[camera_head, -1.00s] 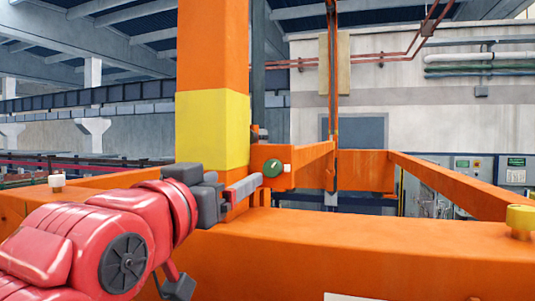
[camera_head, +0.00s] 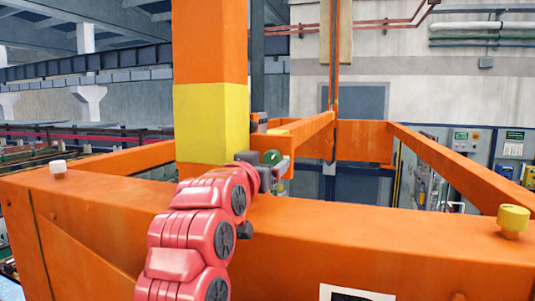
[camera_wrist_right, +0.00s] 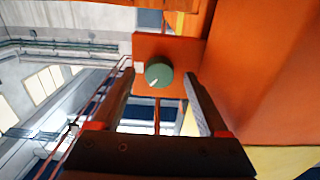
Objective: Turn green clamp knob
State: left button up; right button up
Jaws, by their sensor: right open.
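The green clamp knob (camera_head: 272,157) is a round dial on the end of an orange beam just right of the orange and yellow post. In the right wrist view the knob (camera_wrist_right: 159,74) has a pale pointer mark slanting to the lower left. My right gripper (camera_head: 277,168) is open at the knob, partly hidden behind its own wrist in the head view. In the wrist view its two fingers (camera_wrist_right: 160,85) stand apart, one on each side of the knob, with gaps showing. Contact does not show. My left gripper is out of view.
The orange and yellow post (camera_head: 211,123) stands close left of the knob. A wide orange frame beam (camera_head: 380,235) runs across the front, with a yellow knob (camera_head: 513,220) at right and a white knob (camera_head: 58,168) at left.

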jog(key=shift+w+d, duration=0.15)
jog(key=shift+w, duration=0.35)
jog(key=shift+c, duration=0.3)
grip_shut()
